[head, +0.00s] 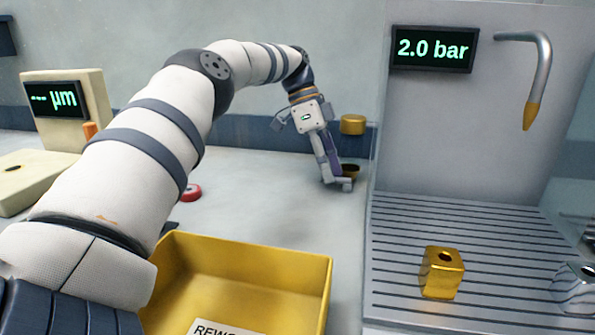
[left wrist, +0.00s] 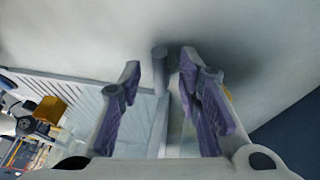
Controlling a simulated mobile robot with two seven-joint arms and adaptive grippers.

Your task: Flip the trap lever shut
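My left gripper (head: 337,178) reaches down at the back of the bench, just left of the slatted rack. In the left wrist view its two purple-padded fingers (left wrist: 159,72) stand apart. A grey rod with a rounded end (left wrist: 160,60) shows between them, nearer the right finger; it may be the trap lever. I cannot tell whether a finger touches it. In the head view the gripper hides any lever.
A yellow bin (head: 250,252) stands in front. A red round object (head: 191,192) and a gauge (head: 65,105) are left.

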